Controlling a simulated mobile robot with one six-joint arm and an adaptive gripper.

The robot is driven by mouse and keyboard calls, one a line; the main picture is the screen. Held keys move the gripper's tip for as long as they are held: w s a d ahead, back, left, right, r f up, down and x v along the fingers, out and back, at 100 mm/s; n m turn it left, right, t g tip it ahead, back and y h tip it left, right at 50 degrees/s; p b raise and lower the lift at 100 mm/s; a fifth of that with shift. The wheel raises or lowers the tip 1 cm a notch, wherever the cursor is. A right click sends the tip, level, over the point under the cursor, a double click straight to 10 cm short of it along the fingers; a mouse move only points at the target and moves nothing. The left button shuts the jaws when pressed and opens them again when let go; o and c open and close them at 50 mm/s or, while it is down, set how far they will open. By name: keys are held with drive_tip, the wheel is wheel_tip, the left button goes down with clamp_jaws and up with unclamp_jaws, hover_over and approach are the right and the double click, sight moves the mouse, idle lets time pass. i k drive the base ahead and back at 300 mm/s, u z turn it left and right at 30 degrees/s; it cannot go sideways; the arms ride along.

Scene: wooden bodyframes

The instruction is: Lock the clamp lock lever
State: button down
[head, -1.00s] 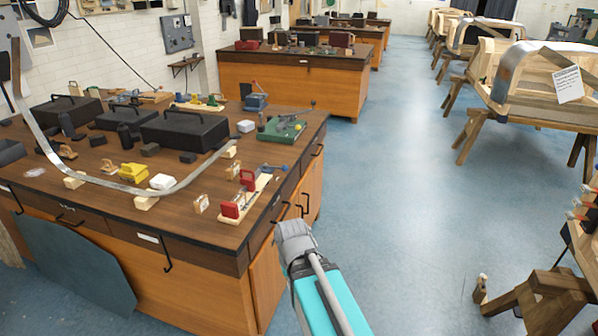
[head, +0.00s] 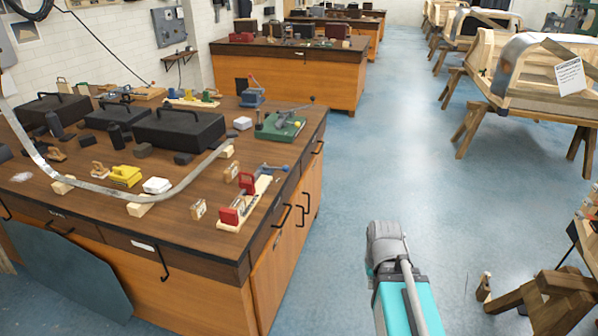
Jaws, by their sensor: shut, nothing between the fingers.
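A green-based device (head: 283,128) with a long metal lever ending in a dark ball stands at the right end of the near bench. A wooden strip (head: 252,200) near the bench's front right corner carries red clamp parts (head: 229,216) and a rod with a blue knob (head: 284,168). I cannot tell which of these holds the clamp lock lever, or whether a lever is locked. Only a grey and teal part of my arm shows, over the floor right of the bench and apart from it. My gripper's fingers are not in view.
The near wooden bench (head: 185,232) holds black cases (head: 178,129), a curved metal strip (head: 110,190), a yellow block (head: 125,176) and small clamps. The blue aisle floor (head: 400,150) is clear. Wooden frames on trestles (head: 540,75) line the right side.

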sight(285, 169)
drive_tip(key=z, duration=1.2)
drive_tip(key=i, duration=0.45)
drive_tip(key=u, duration=2.45)
